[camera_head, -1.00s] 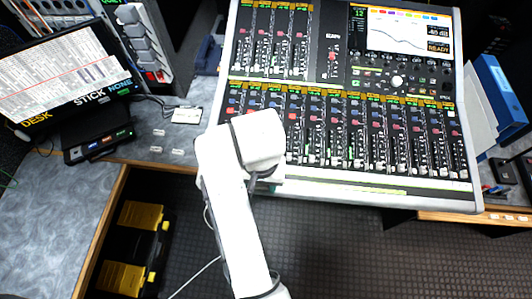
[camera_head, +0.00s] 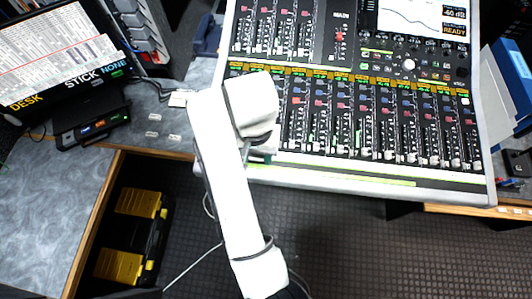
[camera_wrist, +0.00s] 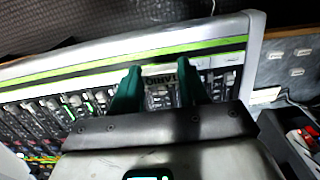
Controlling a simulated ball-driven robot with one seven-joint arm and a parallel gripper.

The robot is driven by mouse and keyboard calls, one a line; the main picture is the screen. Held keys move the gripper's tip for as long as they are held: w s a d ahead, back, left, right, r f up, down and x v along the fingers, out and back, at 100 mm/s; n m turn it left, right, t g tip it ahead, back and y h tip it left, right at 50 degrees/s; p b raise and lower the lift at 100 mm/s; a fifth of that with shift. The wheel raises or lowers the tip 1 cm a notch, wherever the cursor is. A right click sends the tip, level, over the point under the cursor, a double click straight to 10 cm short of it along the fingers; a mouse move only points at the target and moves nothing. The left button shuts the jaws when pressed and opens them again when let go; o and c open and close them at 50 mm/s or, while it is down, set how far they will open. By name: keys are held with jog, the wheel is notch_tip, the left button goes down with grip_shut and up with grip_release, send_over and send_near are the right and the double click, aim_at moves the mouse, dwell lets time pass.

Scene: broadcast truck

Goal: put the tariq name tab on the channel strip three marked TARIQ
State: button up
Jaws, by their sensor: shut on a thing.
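The TARIQ name tab (camera_wrist: 161,78) is between the green fingertips of my gripper (camera_wrist: 158,88) in the wrist view, its lettering upside down. My gripper is shut on it, above the front edge of the mixing console (camera_wrist: 60,72). In the head view, the console (camera_head: 350,172) fills the upper right, with rows of faders. My white arm hides its front left part, most of my gripper and the tab. I cannot read a TARIQ mark on any channel strip. Whether the tab touches the console is unclear.
Several small pale tabs (camera_head: 154,117) lie on the desk left of the console. A white card (camera_head: 180,98) lies near its left edge. A monitor (camera_head: 62,55) and a black box (camera_head: 92,118) stand further left. A yellow and black case (camera_head: 130,235) is below the desk.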

jog(key=w+f, duration=0.2)
jog(key=w+d+f, duration=0.1)
jog(key=w+f, duration=0.2)
jog(key=f, duration=0.1)
jog(key=shift+w+d+f+p, duration=0.25)
jog(key=shift+w+d+p, duration=0.05)
jog(key=shift+w, duration=0.1)
jog(key=shift+f+p, duration=0.35)
jog(key=shift+f, duration=1.1)
jog(key=shift+f, duration=0.1)
jog(key=o, duration=1)
notch_tip(320, 180, up, 12)
jog(key=shift+r+b, duration=0.15)
jog(key=shift+b, duration=0.3)
